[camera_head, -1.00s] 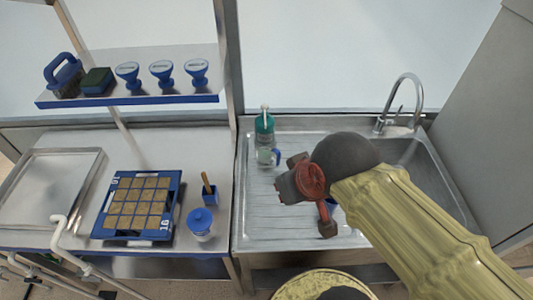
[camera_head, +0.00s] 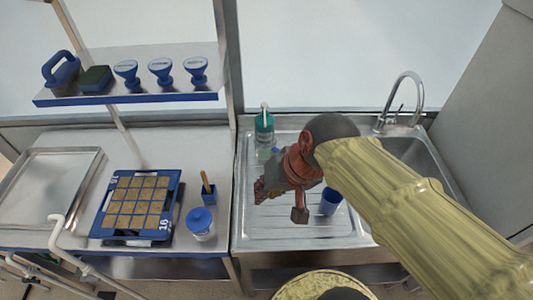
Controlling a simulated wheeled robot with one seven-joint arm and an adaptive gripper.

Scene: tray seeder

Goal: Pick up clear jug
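The clear jug (camera_head: 267,156) stands on the ridged drainboard just in front of a clear bottle with a teal top (camera_head: 264,124). Only a small part of it shows; my gripper and wrist cover the rest from this view. My gripper (camera_head: 280,202) is over the left part of the drainboard, in front of the jug. Its two fingers are spread apart, and I see nothing held between them. Contact with the jug cannot be made out.
A blue cup (camera_head: 331,200) stands on the drainboard right of my gripper. The sink basin and faucet (camera_head: 411,90) lie to the right. On the left counter are a blue seed tray (camera_head: 107,233), a blue-lidded jar (camera_head: 200,223) and a small blue holder (camera_head: 209,195).

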